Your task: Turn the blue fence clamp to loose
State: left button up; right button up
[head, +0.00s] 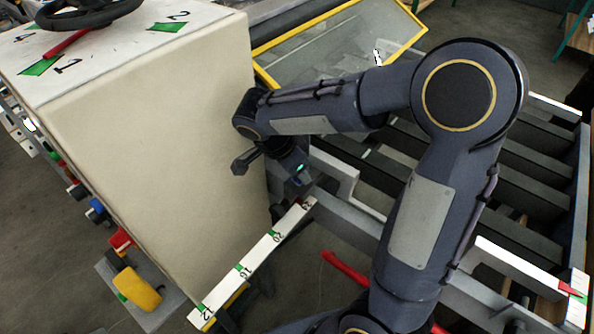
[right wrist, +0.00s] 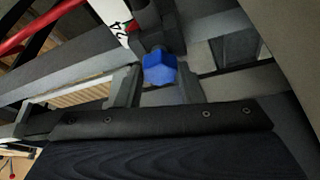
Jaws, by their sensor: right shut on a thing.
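The blue fence clamp (right wrist: 159,70) shows in the right wrist view as a blue faceted knob below a dark post, next to the end of a numbered white scale. My right gripper (right wrist: 160,82) has one dark finger on each side of the blue knob and is shut on it. In the head view my right gripper (head: 300,182) points down by the upper end of the white scale (head: 255,258), beside the cream machine housing. The clamp itself is hidden there behind my gripper and wrist. My left gripper is not in view.
The cream housing (head: 165,150) stands close to the left of my right wrist. A yellow-framed clear guard (head: 340,45) is behind it. Grey rails and slats (head: 530,190) lie to the right under my arm. A red bar (head: 345,268) and a yellow handle (head: 137,288) show lower down.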

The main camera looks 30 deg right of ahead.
jog(key=n+t+b, duration=0.1)
jog(key=n+b, duration=0.3)
jog(key=shift+s+f+t+y, duration=0.2)
jog(key=shift+t+y, duration=0.1)
jog(key=shift+t, duration=0.1)
jog(key=n+b, duration=0.1)
jog(key=n, duration=0.1)
jog(key=shift+d+r+n+t+y+b, duration=0.1)
jog(key=shift+n+t+y+b, duration=0.2)
jog(key=shift+n+t, duration=0.1)
jog(key=shift+n+t+b, duration=0.3)
jog(key=shift+n+b, duration=0.05)
jog(key=shift+n, duration=0.65)
jog(key=n, duration=0.1)
jog(key=n+y, duration=0.1)
jog(key=n, duration=0.1)
jog(key=shift+d+r+t+y+b, duration=0.1)
jog(key=shift+t+y+b, duration=0.2)
jog(key=shift+s+d+n+y, duration=0.1)
jog(key=shift+n+y, duration=0.8)
jog(key=shift+n, duration=1.6)
jog(key=o, duration=1)
